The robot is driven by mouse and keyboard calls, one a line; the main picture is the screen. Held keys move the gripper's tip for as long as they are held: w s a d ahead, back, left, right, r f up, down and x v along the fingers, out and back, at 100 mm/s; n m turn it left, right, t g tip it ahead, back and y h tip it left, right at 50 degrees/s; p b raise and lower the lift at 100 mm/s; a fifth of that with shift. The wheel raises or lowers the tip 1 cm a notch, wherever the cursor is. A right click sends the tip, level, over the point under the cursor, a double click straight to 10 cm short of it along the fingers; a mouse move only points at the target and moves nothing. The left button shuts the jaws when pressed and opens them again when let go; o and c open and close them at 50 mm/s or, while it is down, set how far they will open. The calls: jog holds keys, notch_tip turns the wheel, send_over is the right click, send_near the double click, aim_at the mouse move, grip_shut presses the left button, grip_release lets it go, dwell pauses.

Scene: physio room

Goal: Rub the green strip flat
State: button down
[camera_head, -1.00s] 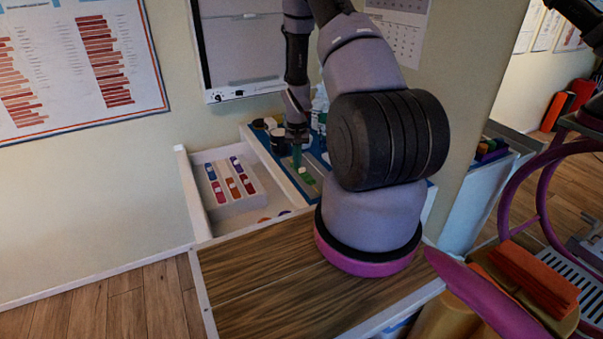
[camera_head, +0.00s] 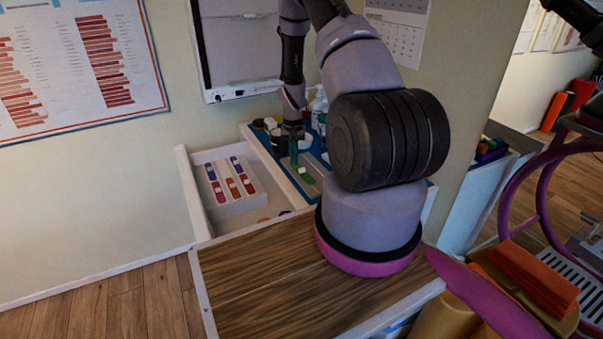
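The green strip (camera_head: 306,175) lies on the blue-topped surface (camera_head: 285,168) behind the drawer, with a small white patch on it. My gripper (camera_head: 293,156) points down just behind and slightly left of the strip. A narrow dark green piece shows at its tip, and the fingers are too small and dark to tell open from shut. I cannot tell whether the tip touches the strip. My own arm hides the area right of the strip.
An open white drawer (camera_head: 187,192) holds a tray (camera_head: 236,203) of coloured rolls or strips in rows. Dark cups (camera_head: 278,142) and a white bottle (camera_head: 318,105) stand close to my gripper. The wooden top (camera_head: 265,275) in front is clear beside my arm's base.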

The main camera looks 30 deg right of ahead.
jog(key=shift+w, duration=0.1)
jog(key=shift+w, duration=0.5)
jog(key=shift+s, duration=0.1)
jog(key=shift+s+f, duration=0.1)
jog(key=shift+s, duration=0.6)
jog(key=shift+s, duration=0.1)
jog(key=shift+s, duration=0.6)
jog(key=shift+w+r, duration=0.2)
jog(key=shift+w, duration=0.65)
jog(key=shift+w, duration=0.15)
